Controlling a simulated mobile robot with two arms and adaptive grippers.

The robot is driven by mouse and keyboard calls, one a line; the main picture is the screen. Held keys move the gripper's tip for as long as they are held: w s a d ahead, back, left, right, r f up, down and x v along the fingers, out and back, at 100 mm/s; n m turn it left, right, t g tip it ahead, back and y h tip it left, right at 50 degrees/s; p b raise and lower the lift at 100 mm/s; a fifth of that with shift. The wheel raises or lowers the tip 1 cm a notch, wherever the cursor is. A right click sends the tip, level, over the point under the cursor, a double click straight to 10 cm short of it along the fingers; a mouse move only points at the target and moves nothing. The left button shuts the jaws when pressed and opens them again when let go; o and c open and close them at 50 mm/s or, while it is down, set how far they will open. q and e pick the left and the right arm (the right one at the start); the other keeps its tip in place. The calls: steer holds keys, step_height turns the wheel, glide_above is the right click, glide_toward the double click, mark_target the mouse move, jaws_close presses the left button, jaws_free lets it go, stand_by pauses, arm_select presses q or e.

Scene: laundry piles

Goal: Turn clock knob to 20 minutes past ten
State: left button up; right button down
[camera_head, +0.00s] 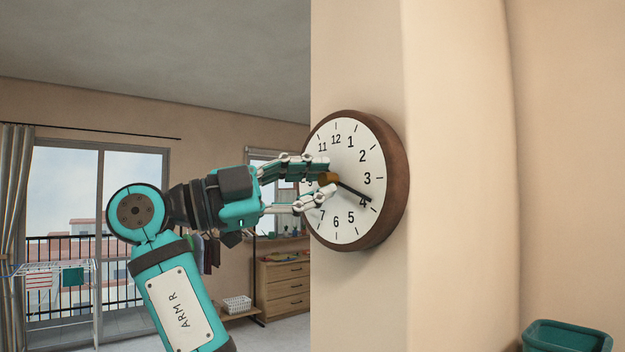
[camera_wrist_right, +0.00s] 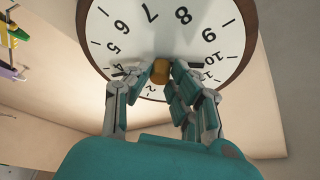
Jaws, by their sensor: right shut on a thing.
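The round wall clock (camera_head: 345,229) has a brown rim and a white face, and hangs on the beige wall. It also fills the top of the wrist view (camera_wrist_right: 172,38). An orange-brown knob (camera_head: 328,178) sits at its centre and shows between my fingers in the wrist view (camera_wrist_right: 161,71). My right gripper (camera_head: 326,182) is shut on the knob. A long dark hand (camera_head: 356,191) points at the 4. In the wrist view a dark piece shows close to the 10, partly behind my fingers. My fingers cover the left numerals in the head view. My left gripper is out of view.
A wall corner stands just left of the clock. A teal bin (camera_head: 566,337) is at the lower right. Behind my arm are a drying rack (camera_head: 62,272), a wooden drawer unit (camera_head: 284,287) and a white basket (camera_head: 237,304). The wall right of the clock is bare.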

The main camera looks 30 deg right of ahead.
steer(key=shift+r+m+y, duration=0.15)
steer(key=shift+m+y, duration=0.15)
steer(key=shift+m, duration=0.4)
steer(key=c, duration=1.2)
jaws_free()
steer(key=shift+d, duration=0.1)
steer(key=v, duration=1.2)
steer(key=shift+w, duration=0.1)
